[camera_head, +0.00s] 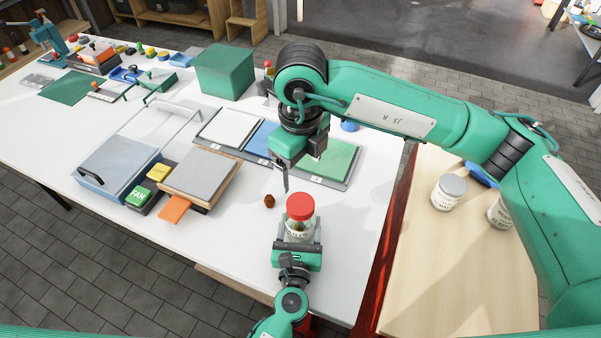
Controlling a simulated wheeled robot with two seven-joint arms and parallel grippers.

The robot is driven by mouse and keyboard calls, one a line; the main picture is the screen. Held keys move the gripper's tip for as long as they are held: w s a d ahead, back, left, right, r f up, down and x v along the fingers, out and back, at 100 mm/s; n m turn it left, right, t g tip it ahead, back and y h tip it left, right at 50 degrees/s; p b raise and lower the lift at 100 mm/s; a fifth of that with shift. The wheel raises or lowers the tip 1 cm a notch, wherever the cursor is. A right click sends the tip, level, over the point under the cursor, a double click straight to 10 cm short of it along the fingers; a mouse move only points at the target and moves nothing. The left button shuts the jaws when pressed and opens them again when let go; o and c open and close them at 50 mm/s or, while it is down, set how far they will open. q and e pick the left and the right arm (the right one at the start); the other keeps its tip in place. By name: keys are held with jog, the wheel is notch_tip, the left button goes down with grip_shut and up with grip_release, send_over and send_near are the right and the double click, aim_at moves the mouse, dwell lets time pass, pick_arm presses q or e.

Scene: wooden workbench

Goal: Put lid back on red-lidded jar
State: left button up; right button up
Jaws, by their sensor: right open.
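The jar (299,230) is clear glass with a pale label and stands upright near the front of the white table. Its red lid (300,206) sits on top of the jar's mouth; whether it is screwed down I cannot tell. My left gripper (298,244) comes from the front edge, with its fingers around the jar's lower part. My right gripper (286,186) points down just behind and left of the lid, open and empty, apart from the lid. Its fingers overlap in this view.
A small brown object (269,200) lies left of the jar. A tray with coloured panels (331,160) lies behind my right gripper. A grey-topped box (201,173) is to the left. White-labelled jars (447,194) stand on the wooden table at right.

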jog(key=shift+r, duration=0.1)
pick_arm(q)
jog(key=o, duration=2)
jog(key=shift+c, duration=0.2)
jog(key=shift+s+f, duration=0.1)
jog(key=shift+s, duration=0.45)
jog(key=s+b, duration=0.1)
jog(key=s, duration=0.3)
jog(key=s+a+b, duration=0.1)
jog(key=s, duration=0.3)
jog(key=s+b, duration=0.1)
jog(key=s, duration=0.3)
jog(key=shift+s+a+b, duration=0.15)
jog(key=shift+s+b, duration=0.15)
jog(key=shift+s, duration=0.05)
pick_arm(e)
notch_tip(320, 180, down, 4)
jog(key=shift+r, duration=0.15)
